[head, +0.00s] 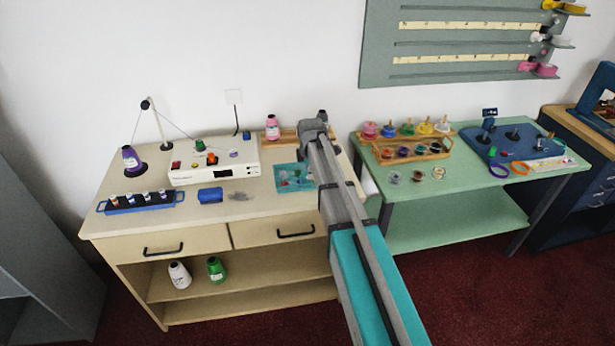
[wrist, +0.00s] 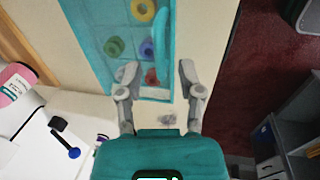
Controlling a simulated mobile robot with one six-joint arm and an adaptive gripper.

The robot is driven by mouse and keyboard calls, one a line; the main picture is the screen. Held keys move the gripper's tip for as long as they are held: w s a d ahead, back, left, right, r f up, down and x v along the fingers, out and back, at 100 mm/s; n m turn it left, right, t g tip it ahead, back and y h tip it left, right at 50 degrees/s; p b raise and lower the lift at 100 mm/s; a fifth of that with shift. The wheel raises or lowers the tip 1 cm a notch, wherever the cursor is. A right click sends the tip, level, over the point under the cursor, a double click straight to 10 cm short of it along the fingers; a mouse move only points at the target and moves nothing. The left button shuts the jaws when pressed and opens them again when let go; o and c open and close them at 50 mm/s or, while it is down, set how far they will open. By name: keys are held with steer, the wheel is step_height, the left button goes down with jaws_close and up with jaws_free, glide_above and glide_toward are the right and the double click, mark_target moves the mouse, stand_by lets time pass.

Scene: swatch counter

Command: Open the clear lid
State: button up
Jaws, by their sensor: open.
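A teal case (head: 293,178) lies on the right end of the cream counter, partly hidden by my arm. In the wrist view the case (wrist: 101,65) shows several coloured bobbins inside under what looks like its clear lid (wrist: 124,25). A teal curved strip, perhaps a handle (wrist: 159,35), runs along its right side. The lid appears closed, though the clear surface is hard to make out. My gripper (wrist: 158,70) is open and empty, its fingers over the near end of the case. Whether they touch it I cannot tell. In the head view my gripper (head: 312,125) is seen from behind.
A pink thread cone (head: 272,128) stands at the counter's back, close left of my gripper. A white machine (head: 215,165), a blue block (head: 210,195) and a blue spool rack (head: 140,202) lie further left. A green table (head: 460,180) with spools stands right, across a gap.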

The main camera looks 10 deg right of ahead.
steer(key=shift+w+f+b, duration=0.1)
steer(key=shift+f+b, duration=0.2)
steer(key=shift+f, duration=0.15)
jaws_close()
steer(key=shift+a, duration=0.1)
